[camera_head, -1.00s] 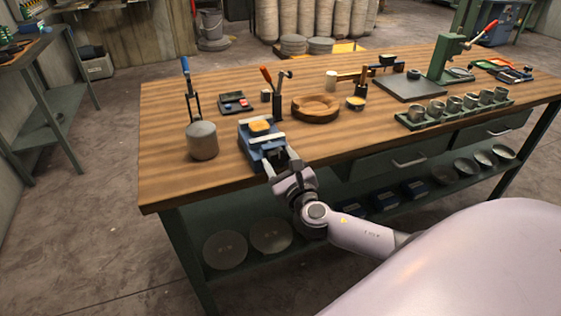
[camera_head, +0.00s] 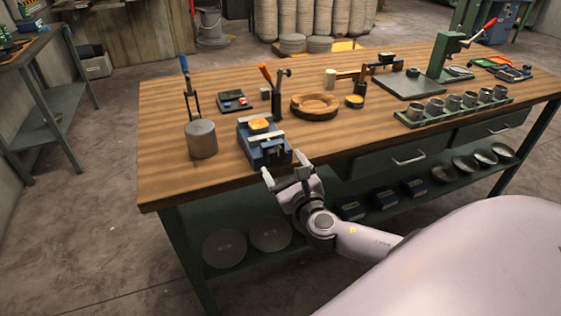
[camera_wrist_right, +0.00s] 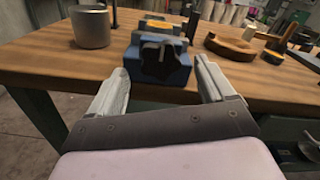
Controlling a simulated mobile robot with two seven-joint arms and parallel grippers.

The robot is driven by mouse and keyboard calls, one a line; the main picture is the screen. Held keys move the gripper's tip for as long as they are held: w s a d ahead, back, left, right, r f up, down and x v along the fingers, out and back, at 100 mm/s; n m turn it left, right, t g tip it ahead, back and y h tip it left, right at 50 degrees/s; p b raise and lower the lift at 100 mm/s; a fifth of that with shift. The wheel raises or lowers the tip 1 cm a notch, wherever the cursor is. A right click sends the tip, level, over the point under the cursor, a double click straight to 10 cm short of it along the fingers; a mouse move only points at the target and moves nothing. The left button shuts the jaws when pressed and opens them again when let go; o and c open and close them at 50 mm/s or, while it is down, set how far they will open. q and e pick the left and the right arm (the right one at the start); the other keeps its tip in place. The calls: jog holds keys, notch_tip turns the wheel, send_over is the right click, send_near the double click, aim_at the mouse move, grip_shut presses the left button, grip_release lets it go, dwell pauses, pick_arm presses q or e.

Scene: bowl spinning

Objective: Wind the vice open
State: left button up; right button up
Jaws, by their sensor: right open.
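The blue vice (camera_head: 256,154) stands at the near edge of the wooden workbench, with a round orange-tan piece (camera_head: 260,124) at its top. In the right wrist view the front of the vice (camera_wrist_right: 181,77) faces me, with a black lobed knob (camera_wrist_right: 158,62) on it. My right gripper (camera_head: 281,166) is open and empty, just in front of the vice at the bench edge. In the wrist view its two fingers stand wide apart, one to each side of the knob, apparently not touching it. My left gripper is not in view.
On the workbench (camera_head: 170,178), a grey cylinder (camera_head: 201,140) stands left of the vice. A wooden bowl (camera_head: 315,106) lies right of it, and an orange-handled tool (camera_head: 266,76) stands behind. A rack of metal cups (camera_head: 452,112) is farther right. The bench's front left corner is bare.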

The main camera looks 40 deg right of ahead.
jog(key=shift+v, duration=2.1)
jog(key=s+a+f+m+g+y, duration=0.2)
jog(key=s+a+f+m, duration=0.2)
jog(key=m, duration=0.7)
jog(key=s+a+f+m+g+y, duration=0.2)
jog(key=s+a+f+m, duration=0.2)
jog(key=s+f+m, duration=0.3)
jog(key=s+a+f+m+g+y, duration=0.2)
jog(key=s+a+f+m, duration=0.2)
jog(key=m, duration=1.2)
notch_tip(320, 180, down, 4)
jog(key=shift+s+r+m+g+y, duration=0.15)
jog(key=shift+s+m+g+y, duration=0.2)
jog(key=shift+s, duration=0.75)
